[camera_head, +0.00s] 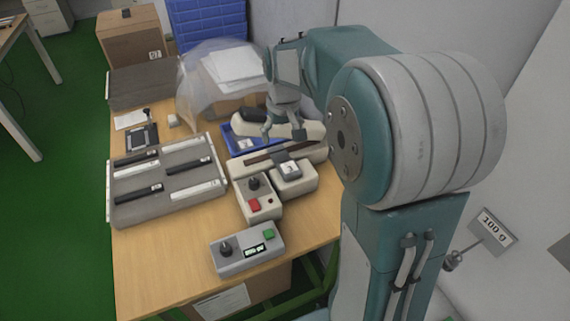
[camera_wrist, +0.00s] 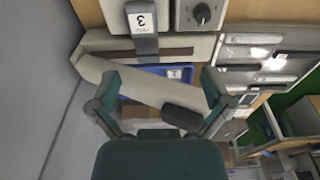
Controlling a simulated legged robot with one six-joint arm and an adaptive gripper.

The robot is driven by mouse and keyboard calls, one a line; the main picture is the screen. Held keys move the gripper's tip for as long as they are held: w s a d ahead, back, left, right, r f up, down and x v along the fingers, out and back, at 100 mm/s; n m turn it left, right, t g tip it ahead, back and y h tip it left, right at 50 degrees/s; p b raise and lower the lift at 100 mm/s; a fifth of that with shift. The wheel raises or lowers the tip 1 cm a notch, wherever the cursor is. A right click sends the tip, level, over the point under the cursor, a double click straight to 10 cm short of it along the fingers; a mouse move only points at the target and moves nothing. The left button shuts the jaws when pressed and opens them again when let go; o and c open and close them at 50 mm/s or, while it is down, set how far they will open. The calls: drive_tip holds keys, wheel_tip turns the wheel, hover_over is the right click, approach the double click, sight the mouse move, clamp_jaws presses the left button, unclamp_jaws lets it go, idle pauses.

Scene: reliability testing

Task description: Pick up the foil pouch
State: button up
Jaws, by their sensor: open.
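A small pale item with a dark mark (camera_head: 246,144) lies in a blue tray (camera_head: 231,148). It may be the foil pouch, but it is too small to be sure. The pale item also shows in the wrist view (camera_wrist: 175,73), in the blue tray (camera_wrist: 153,71), partly hidden by a cream lever. My gripper (camera_head: 267,133) is above the tray area in the head view. In the wrist view my gripper (camera_wrist: 158,78) is open, its fingers spread wide on either side of the lever and tray. I see nothing held between them.
The cream lever (camera_wrist: 140,88) with a black handle (camera_wrist: 182,118) crosses beneath my gripper. Control boxes (camera_head: 247,250) stand at the front. A grey slotted tray (camera_head: 165,203) is at left, a clear bag (camera_head: 200,85) behind. Bare table shows at front left.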

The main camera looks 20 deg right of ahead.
drive_tip(key=g, duration=0.1)
hover_over(287, 163)
wheel_tip(287, 163, down, 7)
drive_tip(key=f, duration=0.5)
drive_tip(key=shift+s+a, duration=0.2)
drive_tip(key=shift+s, duration=0.05)
drive_tip(key=shift+w+d+f, duration=0.1)
drive_tip(key=shift+f, duration=1.3)
drive_tip(key=shift+w+d+f, duration=0.1)
drive_tip(key=shift+f, duration=1.25)
drive_tip(key=c, duration=1)
drive_tip(key=shift+r, duration=0.1)
drive_tip(key=shift+r, duration=0.3)
wheel_tip(287, 163, up, 3)
drive_tip(key=shift+a+r, duration=0.1)
drive_tip(key=shift+a, duration=0.05)
drive_tip(key=a, duration=1.8)
drive_tip(key=shift+f, duration=0.2)
